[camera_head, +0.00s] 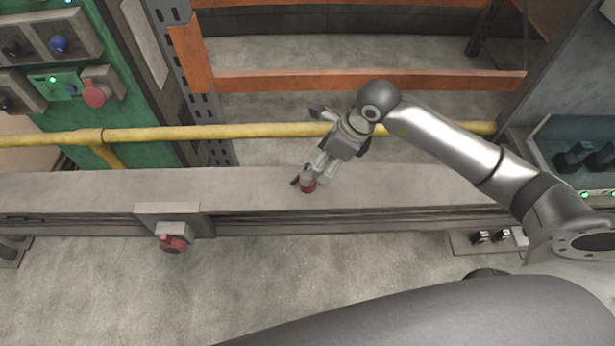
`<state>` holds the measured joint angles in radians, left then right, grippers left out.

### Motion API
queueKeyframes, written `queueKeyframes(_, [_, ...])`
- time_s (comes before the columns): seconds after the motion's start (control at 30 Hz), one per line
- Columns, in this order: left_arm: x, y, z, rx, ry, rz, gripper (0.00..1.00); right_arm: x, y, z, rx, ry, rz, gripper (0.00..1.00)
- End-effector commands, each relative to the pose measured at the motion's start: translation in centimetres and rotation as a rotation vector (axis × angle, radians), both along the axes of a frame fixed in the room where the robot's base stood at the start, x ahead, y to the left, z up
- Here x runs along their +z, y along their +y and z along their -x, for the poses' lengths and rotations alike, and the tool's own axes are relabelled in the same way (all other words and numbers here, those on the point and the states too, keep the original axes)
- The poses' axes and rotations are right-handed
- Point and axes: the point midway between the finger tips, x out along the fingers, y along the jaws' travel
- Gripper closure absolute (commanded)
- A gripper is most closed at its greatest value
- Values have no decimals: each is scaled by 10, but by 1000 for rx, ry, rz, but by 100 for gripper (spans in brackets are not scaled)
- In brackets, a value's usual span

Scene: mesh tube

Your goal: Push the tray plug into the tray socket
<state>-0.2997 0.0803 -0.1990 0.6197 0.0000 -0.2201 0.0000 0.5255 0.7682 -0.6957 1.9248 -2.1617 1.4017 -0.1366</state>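The tray plug (308,186), a small part with a red end and a grey body, is at the fingertips of my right gripper (309,177). The fingers sit on both sides of the plug and appear shut on it, over the top of the long grey tray (250,190). I cannot tell whether the plug touches the tray surface. The tray socket (172,242) is red and hangs under a grey bracket on the tray's front side, to the left of and nearer than the plug. My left gripper is not in view.
A yellow pipe (240,132) runs behind the tray, with orange shelf beams (360,81) beyond it. A green panel (130,90) with knobs and a red socket (96,94) stands at the left. A dark bin (575,150) is at the right. The floor in front is mostly clear.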

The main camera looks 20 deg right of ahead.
Motion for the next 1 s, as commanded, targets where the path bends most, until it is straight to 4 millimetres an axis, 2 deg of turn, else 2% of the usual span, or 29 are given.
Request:
queueKeyframes(0.27, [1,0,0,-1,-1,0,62,-3,2,0,-1,2,-3,37])
queueKeyframes(0.63, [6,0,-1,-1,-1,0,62,-48,17,-12,0,2,-6,37])
queueKeyframes(1.0, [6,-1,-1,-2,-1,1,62,-52,18,-13,0,1,-4,37])
